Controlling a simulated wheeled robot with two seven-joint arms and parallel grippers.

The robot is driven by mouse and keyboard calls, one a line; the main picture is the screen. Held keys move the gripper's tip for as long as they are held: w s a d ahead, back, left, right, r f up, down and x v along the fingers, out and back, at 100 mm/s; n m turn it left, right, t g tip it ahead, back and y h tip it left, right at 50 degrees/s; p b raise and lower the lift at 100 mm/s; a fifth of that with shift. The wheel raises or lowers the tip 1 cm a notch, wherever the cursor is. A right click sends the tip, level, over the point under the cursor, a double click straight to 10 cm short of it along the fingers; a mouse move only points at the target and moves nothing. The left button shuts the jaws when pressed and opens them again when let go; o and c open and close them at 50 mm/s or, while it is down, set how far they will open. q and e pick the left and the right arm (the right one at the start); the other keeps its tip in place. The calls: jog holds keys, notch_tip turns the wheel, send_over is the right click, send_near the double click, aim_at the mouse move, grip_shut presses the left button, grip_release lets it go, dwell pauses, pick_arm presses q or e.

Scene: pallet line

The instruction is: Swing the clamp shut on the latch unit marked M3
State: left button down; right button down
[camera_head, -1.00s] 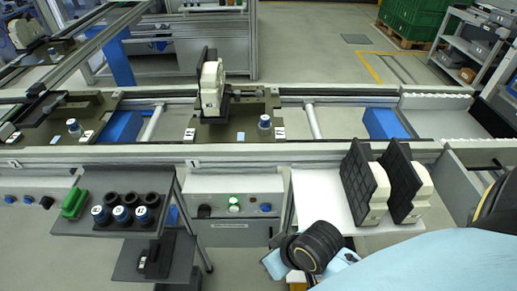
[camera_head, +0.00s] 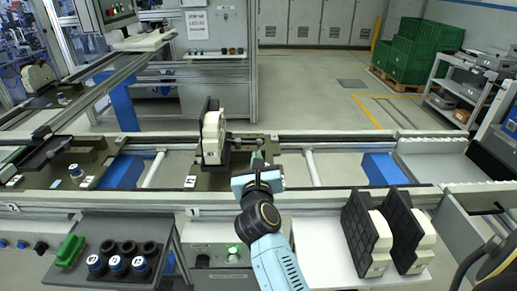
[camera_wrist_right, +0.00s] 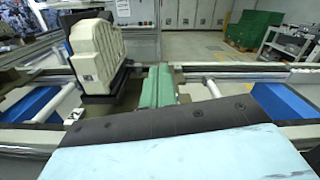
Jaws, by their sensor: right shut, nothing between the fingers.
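A beige latch unit with a black back plate (camera_head: 212,135) stands upright on an olive pallet (camera_head: 213,182) at the middle of the line. Its marking is too small to read, so I cannot tell whether it is M3. A dark clamp arm (camera_head: 240,138) reaches to the right from it, partly behind my right gripper. My right gripper (camera_head: 257,163) is shut and empty, just right of the unit and over the pallet. In the wrist view its green fingers (camera_wrist_right: 158,87) lie together beside the beige unit (camera_wrist_right: 96,50). Contact with the clamp cannot be told. My left gripper is out of view.
Two similar black-and-beige units (camera_head: 370,240) stand on a white shelf at the front right. A dark tray (camera_head: 95,236) with blue-capped parts and a green piece is at the front left. The rail (camera_head: 330,195) runs across in front of the pallet.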

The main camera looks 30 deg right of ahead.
notch_tip(320, 180, down, 3)
jog(key=m+g, duration=0.2)
jog(key=m, duration=0.1)
jog(key=b, duration=0.1)
send_near(261, 142)
jog(key=shift+y, duration=0.3)
jog(key=x, duration=0.6)
jog(key=shift+w+f, duration=0.1)
jog(key=shift+w, duration=0.2)
jog(key=shift+w+d+p, duration=0.3)
jog(key=shift+d+p, duration=0.25)
jog(key=shift+d, duration=0.15)
jog(key=shift+w+d, duration=0.25)
jog(key=shift+d, duration=0.2)
jog(key=shift+s, duration=0.1)
